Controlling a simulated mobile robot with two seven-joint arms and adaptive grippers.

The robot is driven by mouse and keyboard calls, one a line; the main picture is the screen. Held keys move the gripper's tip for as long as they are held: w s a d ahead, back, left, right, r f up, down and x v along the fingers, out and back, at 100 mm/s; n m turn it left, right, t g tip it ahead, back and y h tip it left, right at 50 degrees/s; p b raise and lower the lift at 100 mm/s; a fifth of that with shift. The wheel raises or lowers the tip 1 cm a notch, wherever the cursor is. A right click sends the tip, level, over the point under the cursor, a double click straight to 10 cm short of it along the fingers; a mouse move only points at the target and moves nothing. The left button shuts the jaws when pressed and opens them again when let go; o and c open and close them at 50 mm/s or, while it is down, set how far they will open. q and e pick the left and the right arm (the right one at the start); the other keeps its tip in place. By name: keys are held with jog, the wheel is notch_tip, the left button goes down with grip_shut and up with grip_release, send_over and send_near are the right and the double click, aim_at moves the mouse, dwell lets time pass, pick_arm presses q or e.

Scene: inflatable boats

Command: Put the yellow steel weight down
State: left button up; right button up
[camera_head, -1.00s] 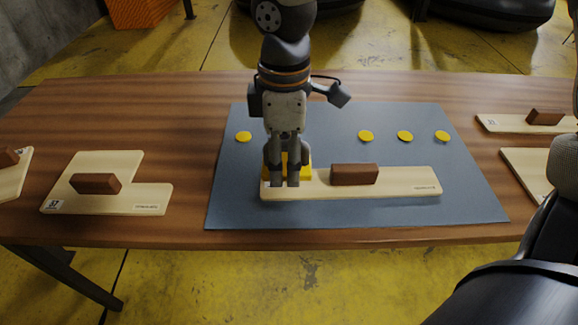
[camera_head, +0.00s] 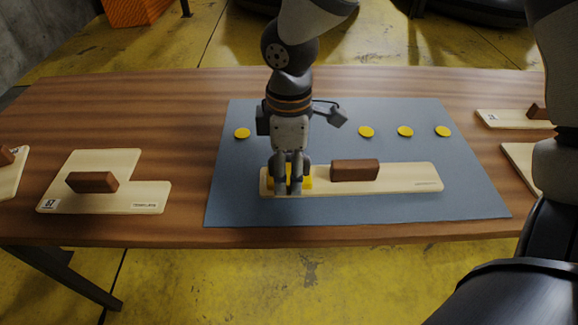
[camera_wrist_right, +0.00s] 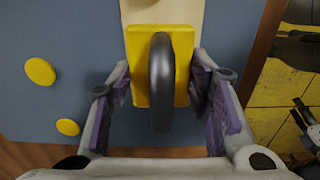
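The yellow steel weight (camera_head: 271,181) is a square block at the left end of the pale board with a brown block on it (camera_head: 408,179). In the right wrist view the weight (camera_wrist_right: 140,85) shows a dark ring handle towards the camera. My right gripper (camera_head: 292,188) points down over it, and its fingers (camera_wrist_right: 160,84) are against two opposite sides of the block. Whether the weight's underside touches the board is hidden.
The board lies on a blue-grey mat (camera_head: 350,208) on a wooden table (camera_head: 120,235). Several flat yellow discs lie behind it, one of them at the left (camera_head: 242,133). Another pale board with a brown block (camera_head: 148,190) lies left of the mat.

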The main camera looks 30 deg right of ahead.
jog(key=o, duration=0.4)
jog(key=shift+s+f, duration=0.2)
jog(key=shift+f, duration=0.35)
pick_arm(q)
jog(key=shift+f, duration=0.15)
pick_arm(e)
jog(key=shift+w, duration=0.15)
jog(key=r, duration=0.6)
jog(key=r+p, duration=0.1)
jog(key=r, duration=0.5)
jog(key=shift+w+d+r, duration=0.1)
jog(key=shift+w+r, duration=0.1)
jog(key=shift+r, duration=0.5)
pick_arm(q)
jog(key=shift+w+r+t, duration=0.3)
jog(key=shift+w+r, duration=0.35)
